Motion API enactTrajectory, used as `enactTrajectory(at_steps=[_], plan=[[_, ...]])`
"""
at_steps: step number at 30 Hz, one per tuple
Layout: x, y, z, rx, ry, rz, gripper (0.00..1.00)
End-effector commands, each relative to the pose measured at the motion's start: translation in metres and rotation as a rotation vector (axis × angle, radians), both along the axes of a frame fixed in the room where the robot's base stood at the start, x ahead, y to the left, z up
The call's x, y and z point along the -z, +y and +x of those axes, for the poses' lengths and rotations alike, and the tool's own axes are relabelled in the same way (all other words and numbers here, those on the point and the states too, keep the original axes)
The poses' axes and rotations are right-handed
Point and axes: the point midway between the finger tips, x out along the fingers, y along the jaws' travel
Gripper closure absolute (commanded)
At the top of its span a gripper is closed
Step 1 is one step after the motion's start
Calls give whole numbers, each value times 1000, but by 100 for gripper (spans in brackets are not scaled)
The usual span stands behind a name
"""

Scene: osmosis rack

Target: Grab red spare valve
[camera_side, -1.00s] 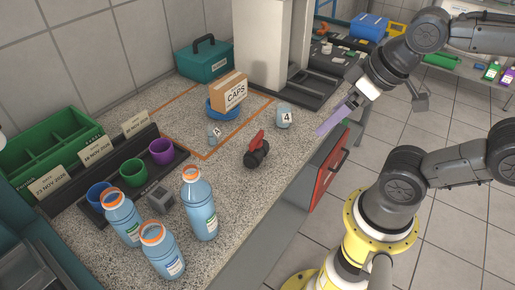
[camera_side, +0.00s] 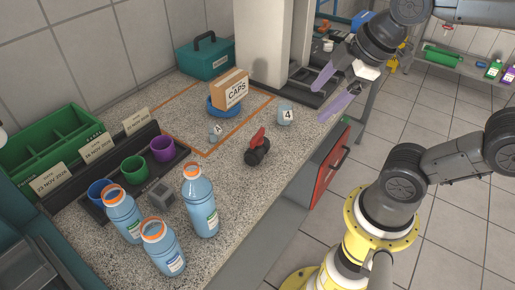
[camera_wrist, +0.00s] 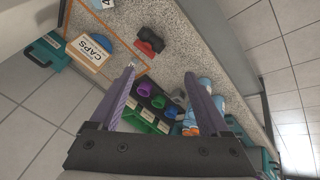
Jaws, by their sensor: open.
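The red spare valve (camera_side: 257,146) has a red handle and a dark body. It lies on the speckled counter, right of the orange-outlined area, in the side view. It also shows at the top of the wrist view (camera_wrist: 150,40). My gripper (camera_side: 321,104) has purple fingers, held apart and empty. It is above the counter's right edge, up and to the right of the valve and clear of it. In the wrist view my gripper (camera_wrist: 160,72) has its two fingers spread wide, with the valve beyond the tips.
Blue bottles with orange caps (camera_side: 199,203) stand at the front. A CAPS box (camera_side: 230,90) sits in a blue bowl, near a grey piece marked 4 (camera_side: 285,115). Coloured cups (camera_side: 134,170) stand in a dark rack. The counter around the valve is clear.

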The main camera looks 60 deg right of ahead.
Motion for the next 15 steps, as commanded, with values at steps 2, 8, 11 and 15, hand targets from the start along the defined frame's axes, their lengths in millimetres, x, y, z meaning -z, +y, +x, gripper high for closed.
enactTrajectory(at_steps=[2, 8, 11, 15], plan=[[-3, 0, 19, -160, 38, -81, 20], [7, -2, 77, -591, 163, -250, 20], [24, -4, 109, -785, 235, -295, 20], [57, -6, 142, -937, 327, -295, 20]])
